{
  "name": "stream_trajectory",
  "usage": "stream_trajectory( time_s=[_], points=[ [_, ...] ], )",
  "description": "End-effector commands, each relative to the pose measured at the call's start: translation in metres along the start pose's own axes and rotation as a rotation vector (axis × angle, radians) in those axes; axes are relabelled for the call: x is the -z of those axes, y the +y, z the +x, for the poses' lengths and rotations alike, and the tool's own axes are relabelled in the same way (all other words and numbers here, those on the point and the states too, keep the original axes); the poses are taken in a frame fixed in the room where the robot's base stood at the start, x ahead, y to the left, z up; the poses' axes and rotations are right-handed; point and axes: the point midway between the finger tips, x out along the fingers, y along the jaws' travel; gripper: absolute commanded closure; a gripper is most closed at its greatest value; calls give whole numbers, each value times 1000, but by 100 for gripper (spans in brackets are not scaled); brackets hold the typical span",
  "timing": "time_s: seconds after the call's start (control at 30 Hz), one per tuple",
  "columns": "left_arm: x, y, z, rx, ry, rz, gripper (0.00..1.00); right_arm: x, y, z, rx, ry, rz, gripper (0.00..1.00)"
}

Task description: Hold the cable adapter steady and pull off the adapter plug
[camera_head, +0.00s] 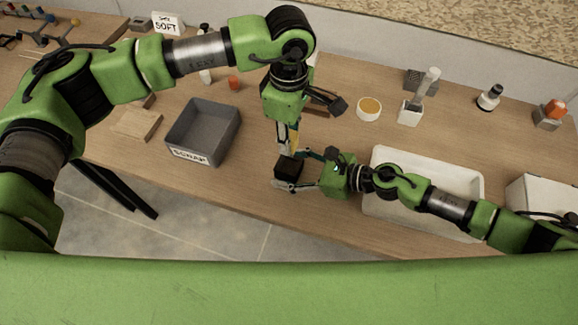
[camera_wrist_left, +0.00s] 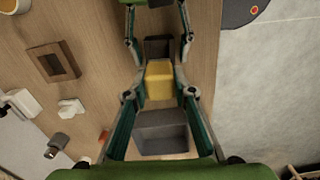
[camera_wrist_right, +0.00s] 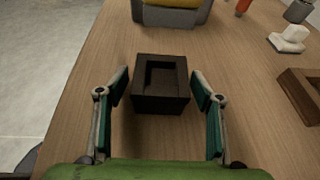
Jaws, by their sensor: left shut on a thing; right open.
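The yellow adapter plug (camera_wrist_left: 159,80) is shut in my left gripper (camera_head: 292,137), which points down from above. In the head view the plug (camera_head: 295,143) hangs above the black cable adapter. The adapter (camera_wrist_right: 161,88) sits on the table near its front edge, with an open, empty recess on top; it also shows in the left wrist view (camera_wrist_left: 158,47). The plug is apart from it. My right gripper (camera_wrist_right: 159,88) is open, with one finger on each side of the adapter and a gap showing at both sides. No cable can be made out.
A grey bin (camera_head: 187,160) marked SCRAP stands left of the adapter. A white tray (camera_head: 474,186) stands to the right, under my right arm. A brown frame-like block (camera_wrist_left: 35,64) and a round yellow-topped container (camera_head: 368,114) are behind. The front table edge is close.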

Motion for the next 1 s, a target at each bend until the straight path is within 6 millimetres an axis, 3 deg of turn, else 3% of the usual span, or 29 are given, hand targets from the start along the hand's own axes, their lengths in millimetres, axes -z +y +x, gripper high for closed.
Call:
stream_trajectory(
  time_s=[0.23,0.7,1.0],
  points=[
    [0,0,0,0,0,0,100,1,0,-10,1,1,1,39],
    [0,0,0,0,0,0,100,2,0,-100,1,3,3,39],
    [0,0,0,0,0,0,100,0,0,-120,-1,-1,1,39]
  ],
)
